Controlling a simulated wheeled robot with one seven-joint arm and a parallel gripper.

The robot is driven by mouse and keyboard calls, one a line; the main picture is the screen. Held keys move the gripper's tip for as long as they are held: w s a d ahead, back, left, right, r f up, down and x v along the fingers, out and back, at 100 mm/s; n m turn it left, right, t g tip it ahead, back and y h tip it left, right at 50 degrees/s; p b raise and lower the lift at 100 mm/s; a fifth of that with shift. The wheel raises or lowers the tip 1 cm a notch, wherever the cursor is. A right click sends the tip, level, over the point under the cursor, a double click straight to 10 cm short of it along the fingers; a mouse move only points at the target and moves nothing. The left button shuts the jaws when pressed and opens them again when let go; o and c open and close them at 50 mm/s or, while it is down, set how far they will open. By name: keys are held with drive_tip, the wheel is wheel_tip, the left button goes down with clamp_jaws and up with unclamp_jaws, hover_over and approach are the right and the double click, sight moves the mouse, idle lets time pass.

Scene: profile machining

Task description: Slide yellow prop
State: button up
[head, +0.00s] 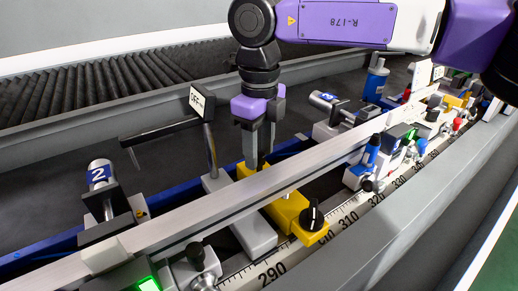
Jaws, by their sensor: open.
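The yellow prop (287,208) is a block set across the ruled rail. A black knob (312,215) sits on its near end. A long pale profile bar (210,202) passes over the prop's middle and hides part of it. My gripper (257,168) points straight down at the prop's far end, behind the bar. Its fingers are close together at the yellow block. I cannot tell whether they touch it or what lies between them.
A ruler scale (272,272) runs along the near rail. A clamp marked 2 (98,175) stands left, and another blue-labelled clamp (322,100) stands right. A roller conveyor (100,80) lies behind.

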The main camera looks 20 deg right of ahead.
wheel_tip(320, 180, up, 8)
drive_tip(key=shift+f, duration=0.15)
drive_tip(key=shift+s, duration=0.1)
idle(0.4)
